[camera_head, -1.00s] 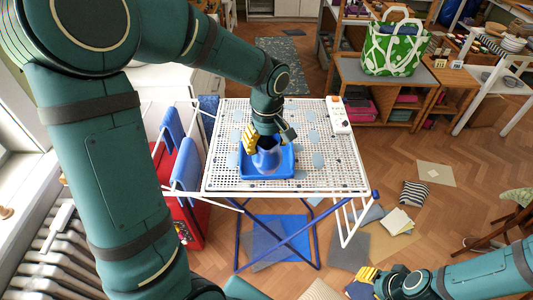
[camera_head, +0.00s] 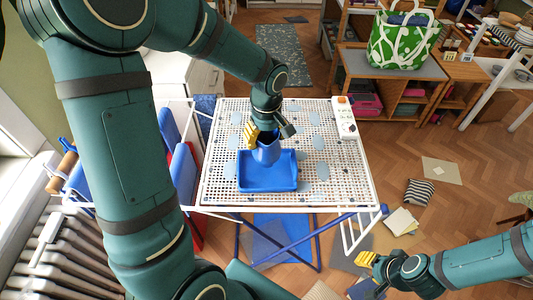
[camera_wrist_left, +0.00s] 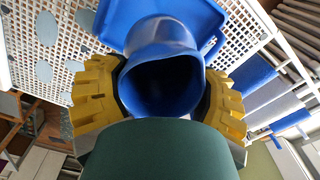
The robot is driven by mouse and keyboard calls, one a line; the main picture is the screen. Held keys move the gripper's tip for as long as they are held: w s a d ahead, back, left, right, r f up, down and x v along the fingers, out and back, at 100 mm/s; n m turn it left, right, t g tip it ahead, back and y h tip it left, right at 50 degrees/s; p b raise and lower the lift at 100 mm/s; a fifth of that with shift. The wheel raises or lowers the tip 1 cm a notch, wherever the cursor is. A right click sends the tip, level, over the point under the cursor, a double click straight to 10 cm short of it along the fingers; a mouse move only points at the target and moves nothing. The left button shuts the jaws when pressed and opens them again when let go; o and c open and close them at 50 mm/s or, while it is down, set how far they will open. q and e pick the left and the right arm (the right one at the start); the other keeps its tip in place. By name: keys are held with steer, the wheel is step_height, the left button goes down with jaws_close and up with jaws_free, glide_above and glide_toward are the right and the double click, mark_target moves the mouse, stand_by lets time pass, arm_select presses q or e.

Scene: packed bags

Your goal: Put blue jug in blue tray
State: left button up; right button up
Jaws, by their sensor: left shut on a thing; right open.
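The blue jug (camera_head: 267,152) is upright or nearly so at the back edge of the blue tray (camera_head: 268,185), overlapping its back rim in the head view. I cannot tell whether its base touches the tray. My left gripper (camera_head: 262,134) is shut on the jug near its top. In the left wrist view the jug's open mouth (camera_wrist_left: 160,85) sits between the yellow fingers, with part of the tray (camera_wrist_left: 205,15) beyond it. The tray looks empty in front of the jug. My right gripper (camera_head: 367,258) is open and empty, low at the right, away from the table.
The tray stands on a white perforated table (camera_head: 335,180) with grey-blue patches. A white power strip (camera_head: 344,120) lies at its back right corner. Blue cloths hang at the left. A green patterned bag (camera_head: 402,42) stands on a shelf behind.

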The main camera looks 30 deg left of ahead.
arm_select(q)
steer(key=shift+f, duration=2.75)
steer(key=o, duration=1.3)
steer(key=shift+r, duration=0.15)
step_height(320, 180, up, 12)
steer(key=shift+p, duration=0.35)
